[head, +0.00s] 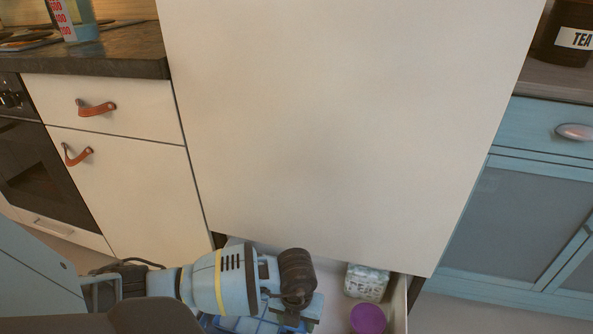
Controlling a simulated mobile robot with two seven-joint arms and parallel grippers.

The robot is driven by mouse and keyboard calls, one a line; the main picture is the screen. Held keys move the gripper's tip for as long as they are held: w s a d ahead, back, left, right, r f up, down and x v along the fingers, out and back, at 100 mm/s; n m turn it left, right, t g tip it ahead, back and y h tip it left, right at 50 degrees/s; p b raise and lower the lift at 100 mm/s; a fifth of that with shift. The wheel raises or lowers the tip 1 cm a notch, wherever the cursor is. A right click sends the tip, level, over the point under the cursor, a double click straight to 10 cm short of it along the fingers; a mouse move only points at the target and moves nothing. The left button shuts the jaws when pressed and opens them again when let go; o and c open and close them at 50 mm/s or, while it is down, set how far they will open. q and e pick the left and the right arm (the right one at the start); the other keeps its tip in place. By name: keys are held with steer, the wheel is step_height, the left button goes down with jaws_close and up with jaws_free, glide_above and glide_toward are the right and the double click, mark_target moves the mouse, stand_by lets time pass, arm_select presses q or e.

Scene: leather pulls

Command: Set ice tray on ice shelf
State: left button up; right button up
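A blue tray (252,326), which looks like the ice tray, lies low in the picture inside the open white drawer (399,303). My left arm comes in from the left, and its gripper (292,312) is over the tray's right part. The fingers point down and are mostly hidden by the wrist, so I cannot tell whether they touch or grip the tray. My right gripper is not in view. I cannot make out an ice shelf.
A tall white cabinet front (340,120) rises above the drawer. A pale patterned tub (367,282) and a purple round item (368,318) are on the drawer's right side. A counter (120,52) stands left, and a blue cabinet (540,200) right.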

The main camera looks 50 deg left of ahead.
arm_select(q)
steer(key=o, duration=0.4)
steer(key=shift+o, duration=0.2)
steer(key=shift+r, duration=0.55)
step_height(320, 180, up, 11)
steer(key=p, duration=0.4)
steer(key=shift+p, duration=0.3)
steer(key=shift+r, duration=0.1)
